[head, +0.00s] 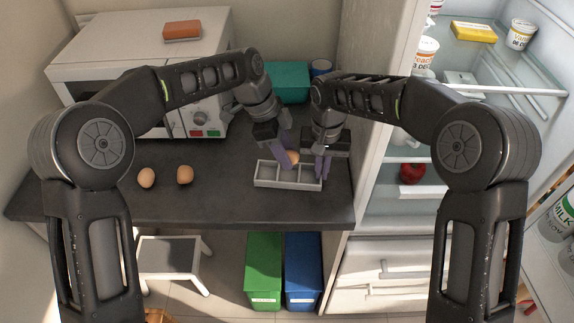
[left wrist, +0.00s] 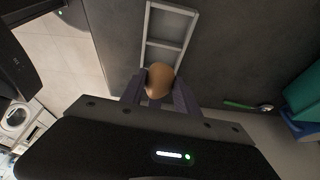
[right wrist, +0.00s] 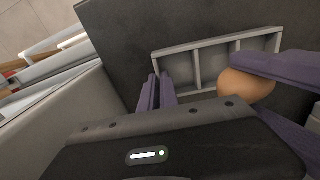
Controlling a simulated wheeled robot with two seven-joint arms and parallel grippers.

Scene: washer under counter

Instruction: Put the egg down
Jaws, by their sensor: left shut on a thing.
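My left gripper (head: 291,158) is shut on a brown egg (left wrist: 160,80), which also shows between its purple fingers in the right wrist view (right wrist: 246,88). The egg is at the grey divided tray (head: 265,183), over its right part in the head view; I cannot tell whether it touches the tray. The tray also shows in the left wrist view (left wrist: 147,36), with empty compartments beyond the egg. My right gripper (head: 323,167) is at the tray's right end, its fingers together and empty in the right wrist view (right wrist: 158,92). Two more brown eggs, left (head: 146,178) and right (head: 185,175), lie on the counter.
The dark counter (head: 220,205) is clear between the loose eggs and the tray. A microwave (head: 110,50) with a sponge-like orange block (head: 182,30) on top stands behind. A teal box (head: 288,80) is at the back. The open fridge (head: 400,205) is on the right.

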